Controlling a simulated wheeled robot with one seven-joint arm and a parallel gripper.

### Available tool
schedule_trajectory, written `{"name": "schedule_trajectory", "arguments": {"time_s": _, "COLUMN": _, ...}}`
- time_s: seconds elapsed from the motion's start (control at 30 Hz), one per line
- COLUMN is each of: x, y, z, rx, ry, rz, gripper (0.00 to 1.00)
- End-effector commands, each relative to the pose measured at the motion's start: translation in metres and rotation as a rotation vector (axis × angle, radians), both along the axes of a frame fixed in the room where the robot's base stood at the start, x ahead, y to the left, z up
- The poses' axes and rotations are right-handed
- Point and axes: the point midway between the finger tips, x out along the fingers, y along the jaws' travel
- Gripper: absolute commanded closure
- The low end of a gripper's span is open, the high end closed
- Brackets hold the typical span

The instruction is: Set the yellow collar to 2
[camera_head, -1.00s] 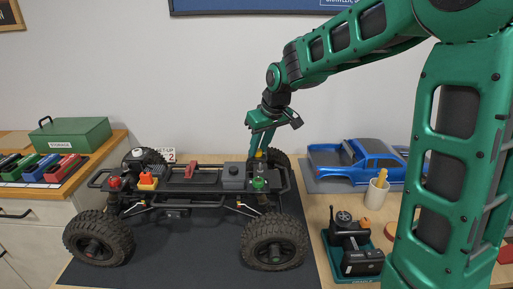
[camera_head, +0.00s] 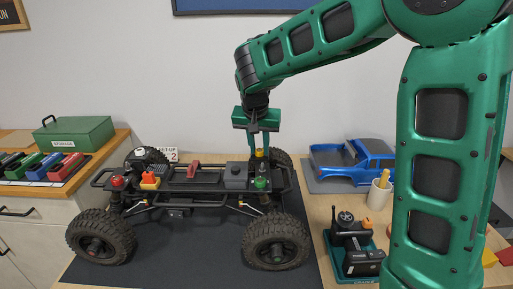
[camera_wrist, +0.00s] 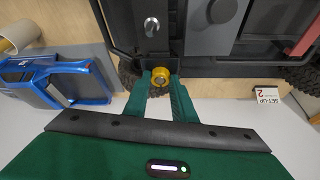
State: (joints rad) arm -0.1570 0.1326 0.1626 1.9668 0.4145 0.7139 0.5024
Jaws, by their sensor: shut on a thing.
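The yellow collar (camera_wrist: 160,76) sits at the corner of the crawler chassis (camera_head: 205,178). In the head view the yellow collar (camera_head: 260,153) shows just below my fingertips. My gripper (camera_wrist: 160,82) is shut on the yellow collar, with one green finger on each side of it. In the head view my gripper (camera_head: 259,148) points straight down at the far right corner of the chassis. A card reading "SET-UP 2" (camera_wrist: 266,95) stands behind the chassis; it also shows in the head view (camera_head: 169,154). Any marks on the collar are too small to read.
A green collar (camera_head: 260,183), a red one (camera_head: 117,182) and an orange piece (camera_head: 149,178) are on the chassis. A blue truck body (camera_head: 352,162), a white cup (camera_head: 379,192) and a transmitter tray (camera_head: 352,250) lie to the right. A green storage box (camera_head: 75,138) stands left.

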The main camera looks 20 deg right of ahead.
Motion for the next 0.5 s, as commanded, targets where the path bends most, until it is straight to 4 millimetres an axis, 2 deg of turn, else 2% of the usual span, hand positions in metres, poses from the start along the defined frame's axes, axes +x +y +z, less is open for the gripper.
{"name": "schedule_trajectory", "arguments": {"time_s": 0.5, "x": 0.0007, "y": 0.002, "z": -0.0002, "rx": 0.001, "ry": 0.001, "rz": -0.065, "gripper": 0.99}}
